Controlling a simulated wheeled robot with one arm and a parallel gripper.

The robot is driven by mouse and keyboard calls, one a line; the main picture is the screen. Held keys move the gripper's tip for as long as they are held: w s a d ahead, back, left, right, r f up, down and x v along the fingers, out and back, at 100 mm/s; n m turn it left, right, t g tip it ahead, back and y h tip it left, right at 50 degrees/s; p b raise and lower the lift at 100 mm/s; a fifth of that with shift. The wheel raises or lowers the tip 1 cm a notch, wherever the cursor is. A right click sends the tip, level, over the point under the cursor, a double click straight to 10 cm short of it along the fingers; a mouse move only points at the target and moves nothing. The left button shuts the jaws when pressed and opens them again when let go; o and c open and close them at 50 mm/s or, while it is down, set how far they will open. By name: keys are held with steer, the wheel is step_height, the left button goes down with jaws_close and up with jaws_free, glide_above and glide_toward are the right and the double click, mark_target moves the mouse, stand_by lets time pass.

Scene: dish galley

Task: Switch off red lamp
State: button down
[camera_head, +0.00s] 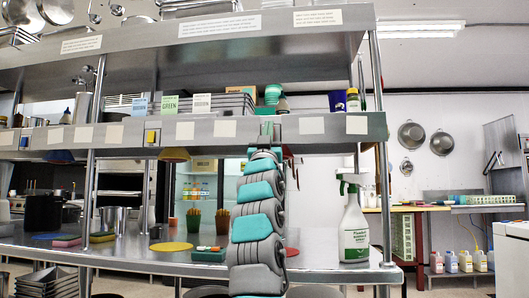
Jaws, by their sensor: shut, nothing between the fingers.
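My gripper (266,136) is raised in front of the steel shelf's front edge (228,130), its fingers together and empty. My arm below it covers much of the middle. A sliver of a red lamp (288,152) shows under the shelf just right of my gripper; the rest is hidden. Part of a red disc (291,252) shows on the counter beside my arm. No switch for the red lamp shows clearly; the shelf edge behind my gripper is covered. Whether the fingertips touch the edge, I cannot tell.
A yellow lamp (175,154) and a blue lamp (60,156) hang under the same shelf. A yellow switch box (151,138) sits on its edge. A spray bottle (355,220) stands right on the counter (330,270). A steel post (382,190) is at the right.

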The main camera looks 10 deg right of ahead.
steer(key=b+v, duration=0.6)
steer(key=v, duration=0.2)
steer(key=shift+s+a, duration=0.2)
steer(key=shift+s, duration=0.45)
